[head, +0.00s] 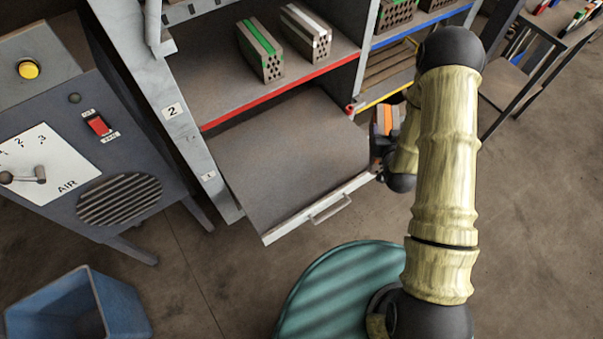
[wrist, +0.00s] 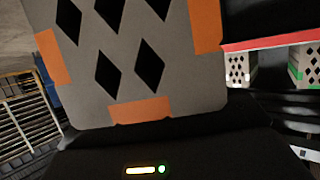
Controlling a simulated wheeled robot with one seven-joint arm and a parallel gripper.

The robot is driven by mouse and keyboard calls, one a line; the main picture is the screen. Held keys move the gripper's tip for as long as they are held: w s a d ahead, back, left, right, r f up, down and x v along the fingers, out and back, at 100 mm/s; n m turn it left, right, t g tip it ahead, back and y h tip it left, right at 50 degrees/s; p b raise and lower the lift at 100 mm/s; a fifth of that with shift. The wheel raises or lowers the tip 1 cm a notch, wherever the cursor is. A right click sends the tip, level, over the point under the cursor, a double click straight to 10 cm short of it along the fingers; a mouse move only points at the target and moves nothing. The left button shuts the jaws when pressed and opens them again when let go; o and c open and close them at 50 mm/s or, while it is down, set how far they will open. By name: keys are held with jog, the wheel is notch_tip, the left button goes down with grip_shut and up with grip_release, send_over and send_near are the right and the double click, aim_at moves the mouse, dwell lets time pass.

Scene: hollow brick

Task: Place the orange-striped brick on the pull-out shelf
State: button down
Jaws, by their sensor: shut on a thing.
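The orange-striped brick (head: 387,119) shows in part in the head view, just right of the pull-out shelf (head: 285,150), partly hidden by my arm. My gripper (head: 381,147) is mostly hidden there and is shut on the brick. In the wrist view the brick (wrist: 128,60) fills the upper middle, its grey face with diamond holes and orange patches turned to the camera. The pull-out shelf is drawn out, bare and grey, with a pale front edge and a handle. The brick appears apart from it, beyond its right side.
Above the pull-out shelf, a red-edged shelf (head: 265,97) holds a green-striped brick (head: 268,65) and a white-striped brick (head: 305,35). A rack post stands left. A grey control cabinet (head: 120,180) and blue bin (head: 75,305) are further left.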

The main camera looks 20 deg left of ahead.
jog(key=a+f+n+g+y+b, duration=0.2)
jog(key=a+f+n+y+b, duration=0.2)
jog(key=a+b, duration=0.8)
jog(key=a+f+n+g+y+b, duration=0.2)
jog(key=a+f+n+y+b, duration=0.2)
jog(key=a+f+b, duration=0.5)
jog(key=a+b, duration=0.3)
jog(key=a, duration=0.1)
jog(key=shift+a+f+g+b, duration=0.15)
jog(key=shift+a+g+b, duration=0.15)
jog(key=shift+a+b, duration=0.05)
jog(key=shift+f, duration=0.1)
notch_tip(320, 180, down, 6)
jog(key=b, duration=0.1)
jog(key=shift+f+b, duration=0.15)
jog(key=shift+b, duration=0.15)
jog(key=shift+w+f+b, duration=0.1)
jog(key=shift+f+b, duration=0.3)
jog(key=shift+f, duration=1.35)
jog(key=shift+f, duration=0.2)
